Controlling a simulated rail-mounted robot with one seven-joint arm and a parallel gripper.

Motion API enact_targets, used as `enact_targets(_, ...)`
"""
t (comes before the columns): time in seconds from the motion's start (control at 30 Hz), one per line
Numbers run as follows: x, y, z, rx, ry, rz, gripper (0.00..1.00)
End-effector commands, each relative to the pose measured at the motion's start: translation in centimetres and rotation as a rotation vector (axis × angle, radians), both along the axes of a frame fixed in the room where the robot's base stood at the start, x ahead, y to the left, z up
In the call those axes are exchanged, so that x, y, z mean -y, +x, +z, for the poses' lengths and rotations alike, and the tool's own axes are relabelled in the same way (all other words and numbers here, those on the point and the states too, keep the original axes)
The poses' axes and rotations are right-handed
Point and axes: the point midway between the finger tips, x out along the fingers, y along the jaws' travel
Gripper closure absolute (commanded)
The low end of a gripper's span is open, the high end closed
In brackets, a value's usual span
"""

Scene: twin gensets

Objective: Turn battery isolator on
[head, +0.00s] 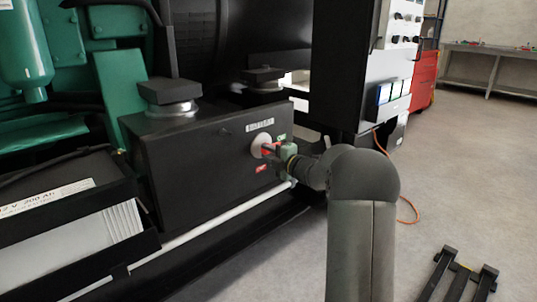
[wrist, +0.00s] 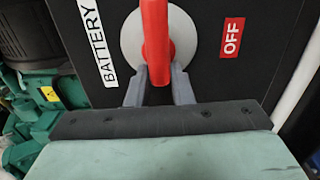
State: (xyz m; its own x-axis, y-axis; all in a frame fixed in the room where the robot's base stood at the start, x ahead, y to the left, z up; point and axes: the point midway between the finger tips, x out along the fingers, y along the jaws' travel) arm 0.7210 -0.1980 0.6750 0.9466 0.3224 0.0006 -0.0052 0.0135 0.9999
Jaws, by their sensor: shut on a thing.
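The battery isolator is a red handle (wrist: 156,38) on a pale round disc (wrist: 128,42), on the front of a black box (head: 195,160). The disc also shows in the head view (head: 260,142). In the wrist view the handle runs up and down the picture, parallel to the BATTERY label (wrist: 95,40), with the red OFF label (wrist: 232,38) to its right. A green label (head: 282,137) sits right of the disc in the head view. My gripper (wrist: 158,88) has its grey fingers on either side of the handle's near end, shut on it.
A black cabinet (head: 345,60) with switches stands right of the box. A pale pipe (head: 215,222) runs below it, and a battery (head: 75,235) sits at lower left. An orange cable (head: 408,205) lies on the floor. The grey floor (head: 465,190) at right is mostly clear.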

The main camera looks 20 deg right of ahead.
Motion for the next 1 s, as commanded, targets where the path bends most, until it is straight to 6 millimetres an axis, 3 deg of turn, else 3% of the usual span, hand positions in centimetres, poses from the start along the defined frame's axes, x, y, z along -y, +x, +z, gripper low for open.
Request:
enact_targets(0.27, 0.1, 0.0, -0.1, -0.002, -0.004, -0.002, 1.00)
enact_targets(0.3, 0.1, 0.0, -0.1, -0.002, -0.004, -0.002, 0.74)
enact_targets(0.37, 0.1, 0.0, -0.1, -0.001, -0.003, -0.002, 0.58)
enact_targets(0.77, 0.3, -0.7, 0.0, -0.002, -0.002, -0.002, 0.58)
enact_targets(1.0, 1.9, -5.1, 0.3, -0.003, -0.001, -0.005, 0.58)
